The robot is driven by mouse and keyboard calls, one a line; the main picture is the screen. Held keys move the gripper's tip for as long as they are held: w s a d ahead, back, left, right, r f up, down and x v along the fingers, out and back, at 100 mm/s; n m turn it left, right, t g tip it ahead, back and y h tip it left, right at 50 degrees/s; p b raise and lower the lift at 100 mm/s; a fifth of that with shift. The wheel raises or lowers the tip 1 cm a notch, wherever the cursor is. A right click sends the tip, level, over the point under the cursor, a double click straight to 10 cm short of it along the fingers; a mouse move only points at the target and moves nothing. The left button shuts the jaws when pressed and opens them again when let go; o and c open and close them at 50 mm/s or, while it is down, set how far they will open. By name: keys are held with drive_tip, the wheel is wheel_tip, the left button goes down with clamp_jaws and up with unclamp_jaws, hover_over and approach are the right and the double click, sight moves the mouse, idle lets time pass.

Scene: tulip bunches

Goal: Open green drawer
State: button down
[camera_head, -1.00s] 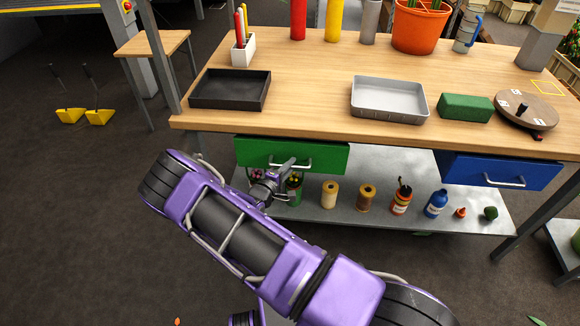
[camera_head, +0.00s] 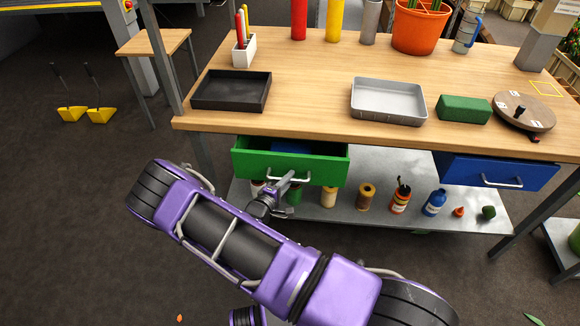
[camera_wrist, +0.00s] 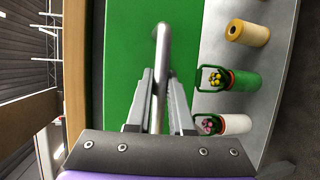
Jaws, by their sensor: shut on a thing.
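The green drawer (camera_head: 262,166) sits under the left part of the workbench. It is pulled partly out, and something blue shows inside it. Its front fills the middle of the wrist view (camera_wrist: 125,60). The silver bar handle (camera_wrist: 162,60) is on its front. My gripper (camera_head: 288,184) is at the handle, and in the wrist view its two fingers (camera_wrist: 157,88) are shut on the handle from both sides. My purple arm reaches up to it from below and hides part of the lower shelf.
The blue drawer (camera_head: 497,171) at the right looks closed. Below, the grey shelf (camera_head: 340,212) holds spools (camera_head: 366,197), bottles (camera_head: 434,203) and small items. The bench top (camera_head: 310,80) carries a black tray (camera_head: 231,91), a grey tray (camera_head: 388,102) and a green block (camera_head: 464,109).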

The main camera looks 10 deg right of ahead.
drive_tip(key=s+a+p, duration=0.1)
drive_tip(key=s+a, duration=0.1)
drive_tip(key=s, duration=0.5)
drive_tip(key=s+a+p, duration=0.2)
drive_tip(key=s+a, duration=0.1)
drive_tip(key=s, duration=0.5)
drive_tip(key=c, duration=0.8)
unclamp_jaws()
drive_tip(key=shift+s, duration=0.1)
drive_tip(key=v, duration=1.7)
drive_tip(key=shift+s+a+r, duration=0.1)
